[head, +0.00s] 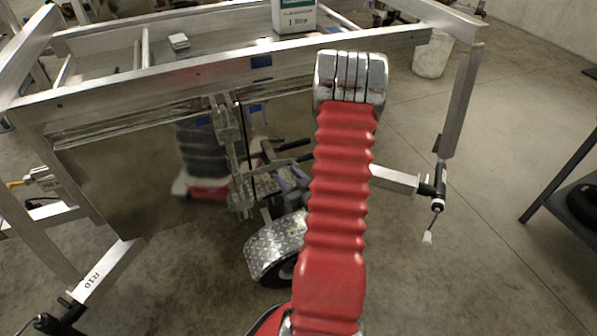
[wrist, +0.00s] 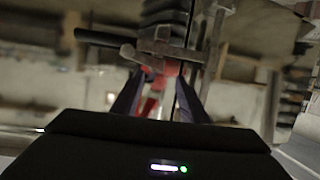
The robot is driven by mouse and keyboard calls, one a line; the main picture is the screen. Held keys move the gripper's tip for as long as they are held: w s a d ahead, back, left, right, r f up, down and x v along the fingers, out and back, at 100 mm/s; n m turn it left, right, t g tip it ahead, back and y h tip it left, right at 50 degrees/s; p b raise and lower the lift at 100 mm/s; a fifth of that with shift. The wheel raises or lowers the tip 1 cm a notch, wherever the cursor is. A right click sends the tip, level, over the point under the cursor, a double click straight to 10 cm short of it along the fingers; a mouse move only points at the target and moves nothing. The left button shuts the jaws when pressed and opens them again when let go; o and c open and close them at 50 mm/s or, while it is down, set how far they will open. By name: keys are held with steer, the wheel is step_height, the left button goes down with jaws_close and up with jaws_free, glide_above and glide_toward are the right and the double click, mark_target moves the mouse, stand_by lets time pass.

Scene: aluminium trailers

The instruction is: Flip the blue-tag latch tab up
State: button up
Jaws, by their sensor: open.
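Blue tags show on the trailer's rail (head: 261,61) and near the metal latch hardware (head: 226,125). I cannot tell which of them marks the latch tab. My gripper (head: 284,172) is in front of the shiny panel, partly hidden by my red-sleeved arm. In the wrist view, my gripper (wrist: 158,84) is open, with its two dark fingers apart. A metal latch piece (wrist: 155,47) with a black handle (wrist: 98,38) lies just beyond the fingertips. Nothing is clearly held, and I cannot tell whether a fingertip touches the latch.
The aluminium trailer frame (head: 210,72) spans the view, with a mirror-like panel (head: 135,170) below its rail. A wheel under a tread-plate fender (head: 274,248) stands low in the middle. A white bucket (head: 432,56) stands behind. The floor at right is clear, up to a dark rack (head: 560,185).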

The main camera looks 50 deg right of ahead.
mark_target(296, 167)
steer(key=s+f+m+t+h, duration=0.2)
steer(key=s+f+m+h, duration=0.1)
steer(key=s, duration=0.7)
steer(key=shift+s+d+f+m, duration=0.25)
steer(key=shift+f+m, duration=0.35)
steer(key=shift+f, duration=0.3)
steer(key=shift+w+d, duration=0.1)
steer(key=shift+w, duration=0.05)
steer(key=x, duration=1.3)
steer(key=shift+w+d+r, duration=0.1)
steer(key=shift+w+d, duration=0.05)
steer(key=shift+w, duration=0.1)
jaws_close()
